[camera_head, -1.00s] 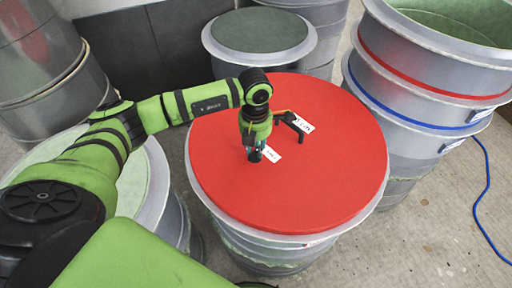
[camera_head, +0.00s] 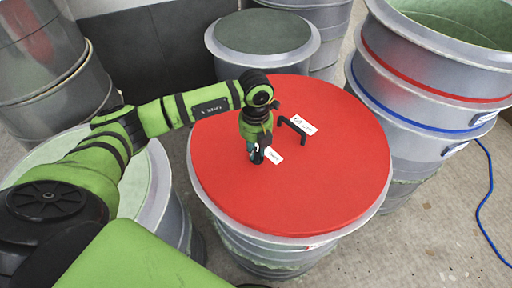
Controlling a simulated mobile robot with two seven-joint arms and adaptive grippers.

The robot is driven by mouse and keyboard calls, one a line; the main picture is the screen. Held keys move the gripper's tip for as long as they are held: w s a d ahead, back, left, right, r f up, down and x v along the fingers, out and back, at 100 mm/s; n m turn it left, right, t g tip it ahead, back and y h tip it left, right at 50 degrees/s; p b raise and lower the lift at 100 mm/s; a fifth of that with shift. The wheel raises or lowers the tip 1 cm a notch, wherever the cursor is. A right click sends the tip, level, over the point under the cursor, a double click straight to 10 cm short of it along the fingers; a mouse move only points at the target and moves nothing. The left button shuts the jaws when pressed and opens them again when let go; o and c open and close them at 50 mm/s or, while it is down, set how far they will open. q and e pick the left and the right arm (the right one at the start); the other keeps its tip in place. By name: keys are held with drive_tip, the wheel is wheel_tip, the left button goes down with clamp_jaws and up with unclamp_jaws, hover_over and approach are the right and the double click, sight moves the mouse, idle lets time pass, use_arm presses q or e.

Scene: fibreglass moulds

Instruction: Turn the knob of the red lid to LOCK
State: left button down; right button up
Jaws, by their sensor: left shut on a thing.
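The red lid (camera_head: 330,180) lies flat on a grey mould drum (camera_head: 265,254) in the middle of the view. A black handle (camera_head: 297,128) stands on the lid, with a white label beside it. My left gripper (camera_head: 257,155) points down onto the lid, left of the handle, and is shut on the knob, which is mostly hidden behind the fingers. A small white label (camera_head: 273,155) sits at the fingertips; its text is too small to read. My right gripper is not in view.
A drum with a dark green top (camera_head: 262,32) stands behind the lid. Stacked grey moulds with red and blue bands (camera_head: 400,108) stand at the right. A pale green-topped drum (camera_head: 135,170) is under my left arm. A blue cable (camera_head: 488,185) lies on the floor.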

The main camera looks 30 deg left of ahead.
sight(256, 151)
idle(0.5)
use_arm(q)
drive_tip(key=c, duration=1.1)
unclamp_jaws()
wheel_tip(256, 151, up, 12)
drive_tip(key=shift+s, duration=0.1)
